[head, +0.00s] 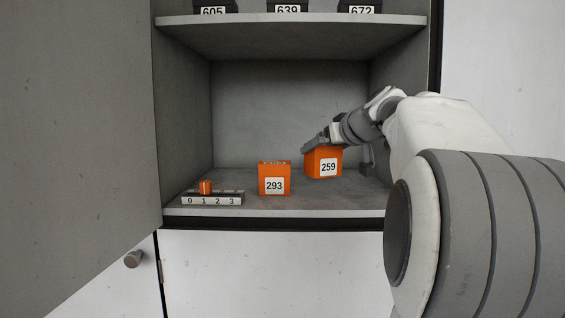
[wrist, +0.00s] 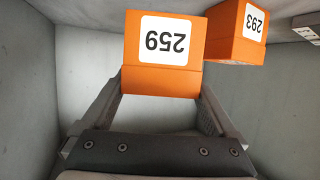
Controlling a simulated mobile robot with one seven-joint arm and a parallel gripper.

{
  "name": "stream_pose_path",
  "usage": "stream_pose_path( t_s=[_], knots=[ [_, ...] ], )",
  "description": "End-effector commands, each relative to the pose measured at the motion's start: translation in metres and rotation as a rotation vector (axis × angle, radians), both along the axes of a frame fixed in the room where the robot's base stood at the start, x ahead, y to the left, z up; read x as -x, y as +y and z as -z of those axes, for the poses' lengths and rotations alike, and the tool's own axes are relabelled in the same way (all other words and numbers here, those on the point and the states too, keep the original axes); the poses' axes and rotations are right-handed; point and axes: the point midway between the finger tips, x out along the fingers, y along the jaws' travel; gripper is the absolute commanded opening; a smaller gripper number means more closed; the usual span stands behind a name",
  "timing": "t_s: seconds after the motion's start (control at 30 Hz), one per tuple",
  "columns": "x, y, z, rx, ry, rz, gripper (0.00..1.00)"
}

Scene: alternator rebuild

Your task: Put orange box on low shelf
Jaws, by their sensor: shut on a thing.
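The orange box labelled 259 (head: 323,163) is inside the cabinet, over the right part of the low shelf (head: 330,203). My gripper (head: 321,144) reaches in from the right and is shut on this box near its top. In the wrist view the box 259 (wrist: 161,75) sits between the two fingers of my gripper (wrist: 160,105), label facing out. I cannot tell whether its underside touches the shelf. A second orange box labelled 293 (head: 274,178) stands upright on the low shelf to the left and nearer the front; it also shows in the wrist view (wrist: 236,40).
A numbered strip (head: 212,198) with a small orange piece (head: 205,187) lies at the shelf's front left. The upper shelf (head: 290,36) holds dark boxes labelled 605, 639 and 672. The open cabinet door (head: 80,120) stands at left. The back left of the low shelf is clear.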

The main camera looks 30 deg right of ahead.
Motion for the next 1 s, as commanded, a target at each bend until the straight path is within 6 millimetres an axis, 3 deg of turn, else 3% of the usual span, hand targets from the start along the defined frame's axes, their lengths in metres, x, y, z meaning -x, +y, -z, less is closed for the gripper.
stream_pose_path(
  t_s=[0.37, 0.77, 0.8, 0.83, 1.0],
  knots=[
    [-0.004, 0.001, 0.040, -0.002, 0.000, 0.001, 0.28],
    [-0.005, 0.001, 0.046, 0.001, -0.001, 0.000, 0.28],
    [-0.005, 0.001, 0.046, 0.001, 0.000, 0.000, 0.95],
    [-0.005, 0.001, 0.045, 0.001, 0.000, 0.000, 1.00],
    [-0.005, 0.001, 0.045, 0.000, 0.000, 0.000, 1.00]
  ],
)
